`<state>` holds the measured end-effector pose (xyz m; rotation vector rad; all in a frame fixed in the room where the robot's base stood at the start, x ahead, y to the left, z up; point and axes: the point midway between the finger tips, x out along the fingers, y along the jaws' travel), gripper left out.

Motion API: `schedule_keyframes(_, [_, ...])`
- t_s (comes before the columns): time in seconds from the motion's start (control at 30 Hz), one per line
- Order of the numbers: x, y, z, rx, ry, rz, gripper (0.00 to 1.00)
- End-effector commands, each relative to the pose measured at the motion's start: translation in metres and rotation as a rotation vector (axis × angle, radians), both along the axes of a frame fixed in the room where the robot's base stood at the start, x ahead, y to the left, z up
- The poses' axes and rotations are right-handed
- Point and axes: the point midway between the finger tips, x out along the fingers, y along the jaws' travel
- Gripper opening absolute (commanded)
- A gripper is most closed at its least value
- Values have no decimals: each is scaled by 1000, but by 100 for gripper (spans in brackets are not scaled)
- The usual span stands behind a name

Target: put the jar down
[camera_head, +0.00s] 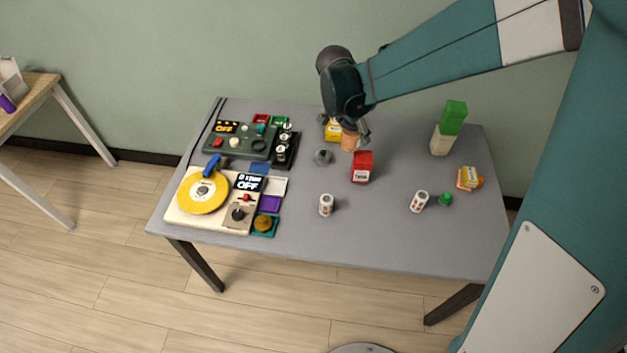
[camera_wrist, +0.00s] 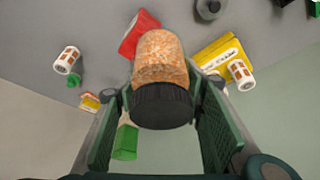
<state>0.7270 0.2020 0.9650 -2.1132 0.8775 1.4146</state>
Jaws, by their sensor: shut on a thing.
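The jar (camera_wrist: 160,62) has clear walls, orange-brown grainy contents and a black lid (camera_wrist: 162,106). In the wrist view it fills the space between the two green fingers of my gripper (camera_wrist: 163,92), which is shut on it near the lid. In the head view the jar (camera_head: 349,141) shows as a small orange patch under my gripper (camera_head: 352,126), over the back middle of the grey table (camera_head: 290,235). My gripper hides its upper part. I cannot tell whether its base touches the table.
A red box (camera_head: 362,168) stands close in front of the jar, and a yellow box (camera_head: 333,131) is close behind it on the left. A grey round object (camera_head: 323,157) lies to the left. A turntable (camera_head: 203,192) and control panels fill the table's left side.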

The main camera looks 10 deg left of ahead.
Motion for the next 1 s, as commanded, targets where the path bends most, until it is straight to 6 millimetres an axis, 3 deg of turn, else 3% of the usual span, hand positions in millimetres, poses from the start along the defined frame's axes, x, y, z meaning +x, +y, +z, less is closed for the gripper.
schedule_keyframes(0.3, [-23, 70, 1, -1, -7, 13, 21])
schedule_keyframes(0.6, [-41, 114, 1, 0, -13, 19, 21])
schedule_keyframes(1.0, [-41, 113, -44, 0, -13, 16, 21])
